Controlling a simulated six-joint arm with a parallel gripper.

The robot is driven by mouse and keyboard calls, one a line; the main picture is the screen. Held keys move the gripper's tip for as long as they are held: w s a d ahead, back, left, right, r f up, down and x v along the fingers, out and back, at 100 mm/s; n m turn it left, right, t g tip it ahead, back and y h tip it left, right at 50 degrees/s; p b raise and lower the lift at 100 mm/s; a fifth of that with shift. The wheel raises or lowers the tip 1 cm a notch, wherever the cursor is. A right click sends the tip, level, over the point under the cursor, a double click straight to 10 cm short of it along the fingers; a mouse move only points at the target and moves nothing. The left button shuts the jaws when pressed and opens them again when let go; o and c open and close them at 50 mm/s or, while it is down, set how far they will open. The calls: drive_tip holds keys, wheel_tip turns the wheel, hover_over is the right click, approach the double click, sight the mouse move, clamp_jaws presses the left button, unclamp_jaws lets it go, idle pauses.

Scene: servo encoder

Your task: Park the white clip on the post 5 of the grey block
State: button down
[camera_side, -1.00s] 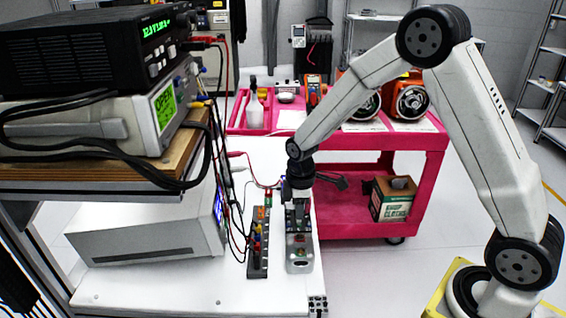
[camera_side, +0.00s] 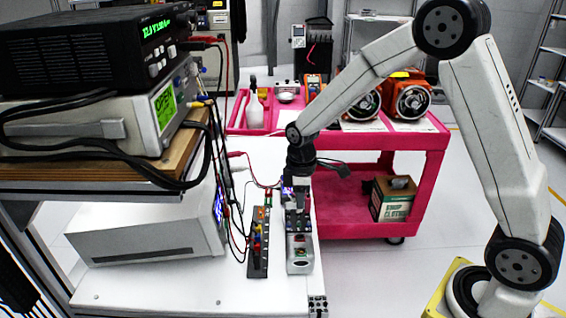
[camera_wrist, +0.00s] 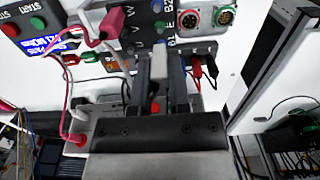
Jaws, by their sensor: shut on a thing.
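My gripper (camera_side: 300,207) points down over the far part of the narrow grey fixture (camera_side: 300,256) on the white bench. A dark strip with coloured posts or clips (camera_side: 258,243) lies just left of the fixture. I cannot read post numbers or tell for sure which one is the grey block.
Instruments (camera_side: 95,120) are stacked at the left, with loose leads hanging by the dark strip. Red and black clips (camera_wrist: 203,70) sit right of my fingers in the wrist view, and a pink clip (camera_wrist: 112,24) is at upper left. A pink cart (camera_side: 370,228) stands behind.

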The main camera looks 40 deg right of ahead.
drive_tip(key=shift+r, duration=0.3)
idle(0.4)
drive_tip(key=w+n, duration=0.1)
drive_tip(key=n, duration=0.1)
drive_tip(key=w+a+n, duration=0.1)
drive_tip(key=n, duration=0.1)
drive_tip(key=shift+w+a+f, duration=0.1)
drive_tip(key=shift+w+f, duration=0.2)
drive_tip(key=shift+f, duration=0.05)
drive_tip(key=w+a+f+n, duration=0.2)
drive_tip(key=w+a+n, duration=0.2)
drive_tip(key=n, duration=0.9)
drive_tip(key=w, duration=0.3)
drive_tip(key=shift+f+n, duration=0.25)
drive_tip(key=shift+n, duration=0.15)
drive_tip(key=shift+a, duration=0.1)
drive_tip(key=shift+f, duration=0.2)
drive_tip(key=shift+f, duration=3.35)
